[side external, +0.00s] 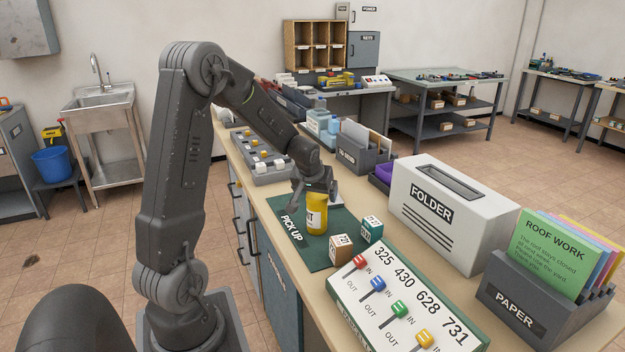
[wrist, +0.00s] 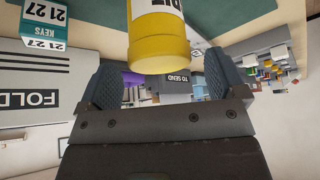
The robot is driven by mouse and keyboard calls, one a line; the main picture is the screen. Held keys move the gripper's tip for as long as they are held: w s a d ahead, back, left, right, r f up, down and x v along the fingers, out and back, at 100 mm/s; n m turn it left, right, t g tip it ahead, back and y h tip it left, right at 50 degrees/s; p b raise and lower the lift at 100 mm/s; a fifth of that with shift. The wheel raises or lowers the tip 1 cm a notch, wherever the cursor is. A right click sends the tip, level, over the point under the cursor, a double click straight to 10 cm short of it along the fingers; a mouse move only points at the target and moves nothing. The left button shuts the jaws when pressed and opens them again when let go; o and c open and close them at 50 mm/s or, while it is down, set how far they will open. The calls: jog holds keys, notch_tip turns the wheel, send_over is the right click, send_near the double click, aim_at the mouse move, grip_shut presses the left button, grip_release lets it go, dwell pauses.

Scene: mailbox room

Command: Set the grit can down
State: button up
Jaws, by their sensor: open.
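The grit can (side external: 317,220) is yellow with a white label. It stands upright on the green PICK UP mat (side external: 291,212) in the side view. In the wrist view the can (wrist: 160,45) shows at the top middle, its yellow end close to the fingers. My gripper (side external: 316,190) is over the top of the can in the side view. In the wrist view my gripper's fingers (wrist: 163,78) are spread wide, with a gap on either side of the can. Nothing is held between them.
A tan tag cube (side external: 341,249) and a teal KEYS cube (side external: 372,229) stand close right of the can. A lever board (side external: 405,300), a white FOLDER box (side external: 450,215) and a PAPER holder (side external: 540,305) fill the counter's right. A button panel (side external: 257,160) lies behind the mat.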

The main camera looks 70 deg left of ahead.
jog(key=s+d+r+m+t+h, duration=0.1)
jog(key=s+d+r+m, duration=0.15)
jog(key=d+r, duration=0.5)
jog(key=s+d+r+m+h, duration=0.15)
jog(key=s+d+r, duration=0.3)
jog(key=d, duration=0.65)
jog(key=s+d+r+m+h, duration=0.1)
jog(key=s+d+m+h, duration=0.1)
jog(key=s+d+m, duration=0.3)
jog(key=s+d, duration=0.4)
jog(key=d, duration=0.2)
jog(key=shift+s+d+r+t, duration=0.2)
jog(key=shift+s+d+t, duration=0.05)
jog(key=shift+d+t, duration=0.1)
